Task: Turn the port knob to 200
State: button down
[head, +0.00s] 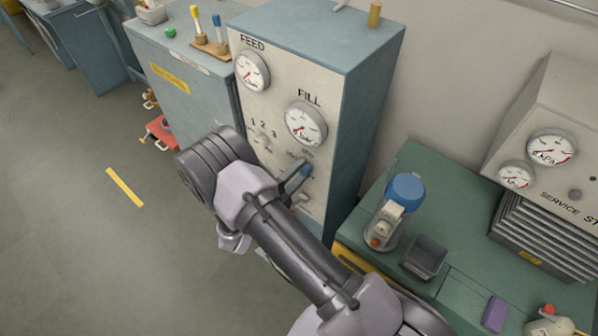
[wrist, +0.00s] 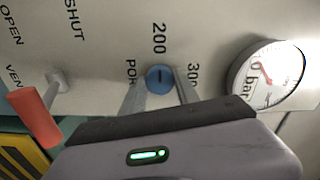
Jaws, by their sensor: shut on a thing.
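The port knob (wrist: 160,79) is small, round and blue, with a short dark mark on its face. It sits on the pale panel (wrist: 110,30), with "200" printed above it, a partly covered "POR…" label to its left and "300" to its right in the wrist view. My gripper (wrist: 160,88) has one finger on each side of the knob and is shut on it. In the head view, my gripper (head: 300,173) is at the lower panel face. My fingers and the slanted view hide part of the port scale.
A bar gauge (wrist: 265,75) is right of the knob in the wrist view; a red-handled vent lever (wrist: 38,115) is at left. In the head view, the FILL gauge (head: 306,124) is above my gripper. A blue-topped device (head: 405,190) stands on the green bench (head: 440,180) at right.

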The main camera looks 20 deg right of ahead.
jog(key=c, duration=0.9)
grip_release()
jog(key=v, duration=1.7)
jog(key=shift+s+a, duration=0.15)
